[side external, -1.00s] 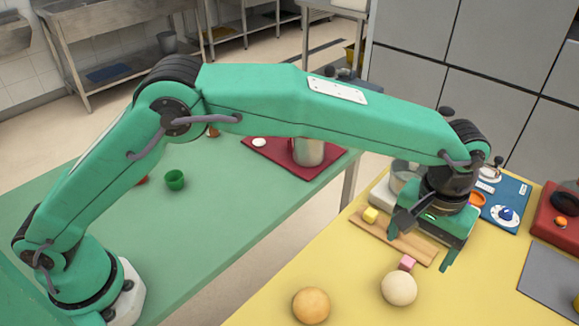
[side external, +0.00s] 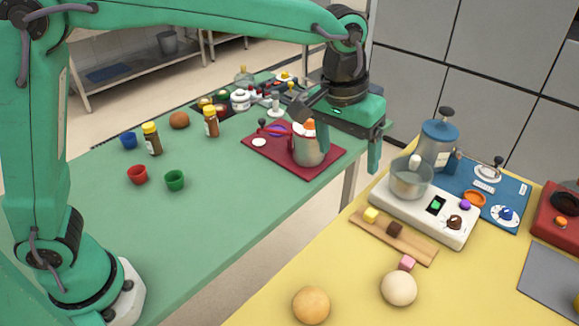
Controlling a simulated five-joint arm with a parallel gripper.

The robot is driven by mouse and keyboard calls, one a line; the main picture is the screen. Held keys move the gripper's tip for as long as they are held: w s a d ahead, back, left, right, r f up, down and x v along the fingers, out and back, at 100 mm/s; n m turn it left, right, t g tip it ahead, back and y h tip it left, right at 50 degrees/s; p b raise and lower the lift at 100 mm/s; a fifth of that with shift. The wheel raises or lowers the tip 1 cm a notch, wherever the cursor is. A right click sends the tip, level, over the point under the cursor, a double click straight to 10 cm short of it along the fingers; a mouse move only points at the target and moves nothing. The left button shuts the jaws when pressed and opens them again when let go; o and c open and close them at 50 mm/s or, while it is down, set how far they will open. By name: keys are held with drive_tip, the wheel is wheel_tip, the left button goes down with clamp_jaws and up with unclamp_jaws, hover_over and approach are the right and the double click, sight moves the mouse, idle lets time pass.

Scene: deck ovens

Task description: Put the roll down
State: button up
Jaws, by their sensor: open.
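Round, bun-like things show in several places, and I cannot tell which one is the roll. A brown one (side external: 179,120) lies on the green table. A tan one (side external: 311,305) and a paler one (side external: 399,288) lie on the yellow table at the front. My gripper (side external: 350,150) is open, with nothing seen between its fingers. It hangs at the right edge of the green table, by the metal pot (side external: 307,150) on the red mat (side external: 283,164). One finger partly overlaps the pot in the picture, and I cannot tell whether they touch.
The green table (side external: 230,210) holds green and red cups, bottles and jars; its front is clear. The yellow table (side external: 290,275) holds a white scale (side external: 380,200) with a bowl, a wooden board (side external: 375,235) with small cubes, and a blue board. A gap separates the tables.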

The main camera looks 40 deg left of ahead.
drive_tip(key=s+a+r+t, duration=0.15)
drive_tip(key=s+a, duration=0.25)
drive_tip(key=a, duration=0.4)
drive_tip(key=s+a+r, duration=0.3)
drive_tip(key=s+a, duration=0.1)
drive_tip(key=a, duration=0.4)
drive_tip(key=s+a+f+t+y, duration=0.1)
drive_tip(key=s+a+f, duration=0.3)
drive_tip(key=s+a, duration=0.5)
drive_tip(key=s+t, duration=0.1)
drive_tip(key=s, duration=0.2)
drive_tip(key=shift+f, duration=0.2)
drive_tip(key=shift+o, duration=0.2)
drive_tip(key=shift+t, duration=0.25)
